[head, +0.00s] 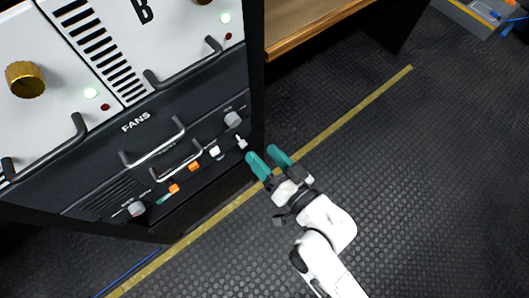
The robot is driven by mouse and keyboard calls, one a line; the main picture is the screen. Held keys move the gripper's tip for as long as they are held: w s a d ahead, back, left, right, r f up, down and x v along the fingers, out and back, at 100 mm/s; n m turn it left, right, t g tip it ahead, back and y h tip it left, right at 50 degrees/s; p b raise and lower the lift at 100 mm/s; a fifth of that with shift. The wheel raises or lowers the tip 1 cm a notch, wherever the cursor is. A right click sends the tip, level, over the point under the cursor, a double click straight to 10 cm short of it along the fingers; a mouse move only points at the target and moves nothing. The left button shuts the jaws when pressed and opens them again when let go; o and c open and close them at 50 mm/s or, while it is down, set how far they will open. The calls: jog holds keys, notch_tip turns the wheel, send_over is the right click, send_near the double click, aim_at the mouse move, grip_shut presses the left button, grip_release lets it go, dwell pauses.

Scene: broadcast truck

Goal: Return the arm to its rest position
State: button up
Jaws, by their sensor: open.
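My gripper (268,158) has two teal fingers that stand apart with nothing between them. It is right of centre in the head view, in front of the rack's lower right corner. The fingertips point up and left toward the rack panel, close to a small white-tipped toggle (241,143) in the picture. I cannot tell whether the left finger touches the rack. My white arm (326,235) reaches in from the bottom edge.
The equipment rack (127,122) fills the left, with protruding handles (152,141), orange and white switches, and a brass knob (25,79). A wooden surface (300,22) is behind. Dark floor with a yellow line (350,114) is clear at right. A grey box (474,14) stands top right.

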jog(key=shift+d, duration=0.1)
dwell(0.3)
jog(key=s+d+f+g+h+p, duration=0.1)
jog(key=s+d+g+h+p, duration=0.25)
jog(key=d, duration=0.55)
jog(key=s+d+f+g+h+p, duration=0.2)
jog(key=s+d+g+h, duration=0.3)
jog(key=d, duration=0.5)
jog(key=s+d+r+g+h+p, duration=0.1)
jog(key=s+d+g, duration=0.3)
jog(key=s, duration=0.5)
jog(key=shift+d+r+m, duration=0.3)
jog(key=shift+d+r, duration=0.25)
jog(key=shift+d, duration=0.25)
jog(key=shift+w+a+g, duration=0.1)
jog(key=shift+g, duration=0.15)
